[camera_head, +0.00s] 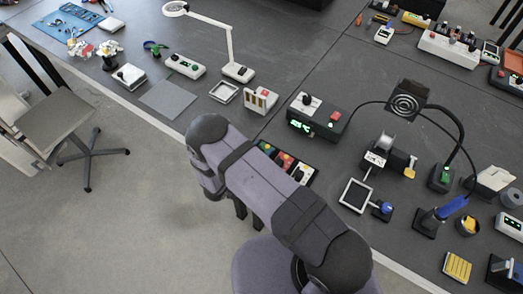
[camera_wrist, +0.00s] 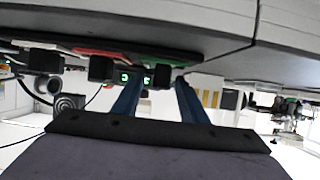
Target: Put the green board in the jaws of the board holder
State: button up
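The green board (camera_head: 267,147) lies at the left end of a dark tray near the table's front edge, beside a red board and a whitish one. In the wrist view its green edge (camera_wrist: 172,62) shows near the tips of my fingers.
A black box with a green display (camera_head: 317,119) stands behind the tray. A white rack with gold strips (camera_head: 261,99) is to its left. A soldering iron stand (camera_head: 434,217) and a fan on a bent arm (camera_head: 408,101) are on the right.

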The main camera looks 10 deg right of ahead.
aim_at(261, 149)
jog(key=shift+w+d+f, duration=0.15)
jog(key=shift+d, duration=0.05)
jog(key=shift+c, duration=0.6)
grip_shut()
jog(key=shift+r+b, duration=1.1)
jog(key=shift+r, duration=3.95)
